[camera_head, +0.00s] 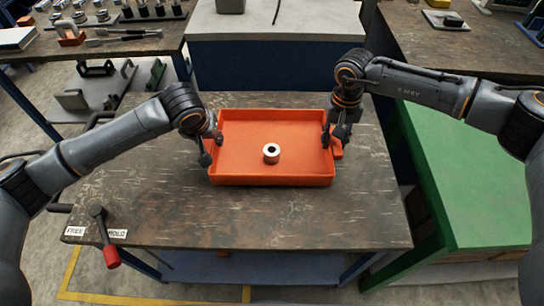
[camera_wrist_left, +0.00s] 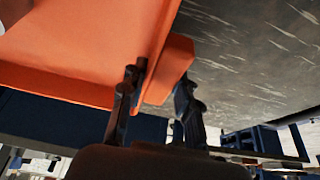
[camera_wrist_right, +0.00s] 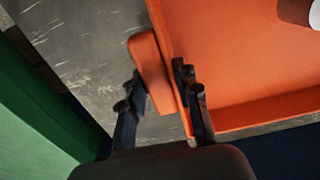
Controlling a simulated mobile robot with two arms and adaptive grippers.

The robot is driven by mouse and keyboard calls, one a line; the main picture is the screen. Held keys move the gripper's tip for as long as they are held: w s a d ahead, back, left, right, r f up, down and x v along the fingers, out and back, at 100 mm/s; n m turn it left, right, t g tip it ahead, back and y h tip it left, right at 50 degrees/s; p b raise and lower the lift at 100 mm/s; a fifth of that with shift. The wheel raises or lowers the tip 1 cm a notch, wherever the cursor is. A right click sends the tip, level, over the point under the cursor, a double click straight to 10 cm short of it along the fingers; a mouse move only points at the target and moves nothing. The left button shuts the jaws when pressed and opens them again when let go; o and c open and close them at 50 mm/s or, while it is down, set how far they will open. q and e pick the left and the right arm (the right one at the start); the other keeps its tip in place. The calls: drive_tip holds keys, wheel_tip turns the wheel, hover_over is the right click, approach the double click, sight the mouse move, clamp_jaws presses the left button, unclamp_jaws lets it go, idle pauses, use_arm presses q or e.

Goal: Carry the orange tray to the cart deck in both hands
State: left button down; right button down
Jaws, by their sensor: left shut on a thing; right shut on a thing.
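The orange tray (camera_head: 300,172) is level over the dark, scratched cart deck (camera_head: 240,225), toward its back half. I cannot tell whether its bottom touches the deck.
A lever with a red knob (camera_head: 111,257) is at the cart's front left, by FREE and HOLD labels. A grey-topped bench (camera_head: 275,22) stands behind the cart. A green cabinet (camera_head: 465,170) is close on the right. A tool table (camera_head: 95,42) is back left. The front deck is clear.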

use_arm(q)
drive_tip(key=shift+a+f+b, duration=0.15)
drive_tip(key=shift+f+b, duration=0.35)
drive_tip(key=shift+f, duration=0.25)
use_arm(e)
drive_tip(key=shift+d+f, duration=0.15)
drive_tip(key=shift+f, duration=0.55)
use_arm(q)
drive_tip(key=c, duration=1)
unclamp_jaws()
use_arm(e)
drive_tip(key=c, duration=1)
unclamp_jaws()
use_arm(q)
drive_tip(key=shift+r, duration=0.15)
